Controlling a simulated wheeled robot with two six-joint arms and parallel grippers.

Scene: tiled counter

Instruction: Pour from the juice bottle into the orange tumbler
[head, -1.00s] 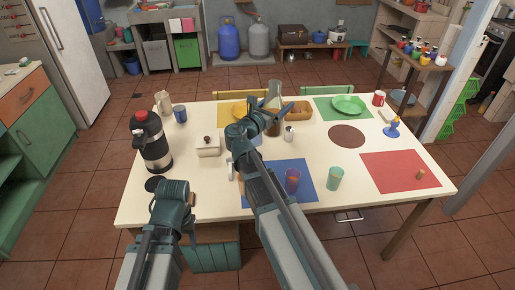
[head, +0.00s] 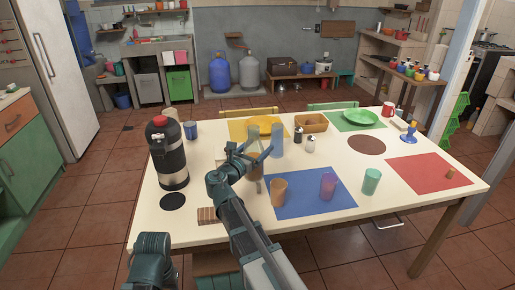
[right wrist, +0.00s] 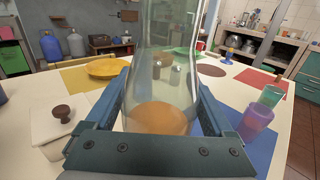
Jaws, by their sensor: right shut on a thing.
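The juice bottle (head: 255,166) is clear glass with orange-brown juice low inside. My right gripper (head: 251,158) is shut on it and holds it over the table, behind and left of the orange tumbler. In the right wrist view the bottle (right wrist: 162,118) stands about upright between the fingers, with its top cut off by the frame. The orange tumbler (head: 278,191) stands upright on the left part of the blue mat (head: 305,204); I cannot make it out in the right wrist view. Only my left arm's wrist shows at the bottom left; its gripper is out of view.
A purple tumbler (head: 328,187) and a teal tumbler (head: 371,181) stand right of the orange one. A black flask (head: 168,155) is at the left. Shakers (head: 311,144), a yellow plate (head: 263,125) and a wooden tray (head: 311,122) are behind. The red mat (head: 432,175) is mostly clear.

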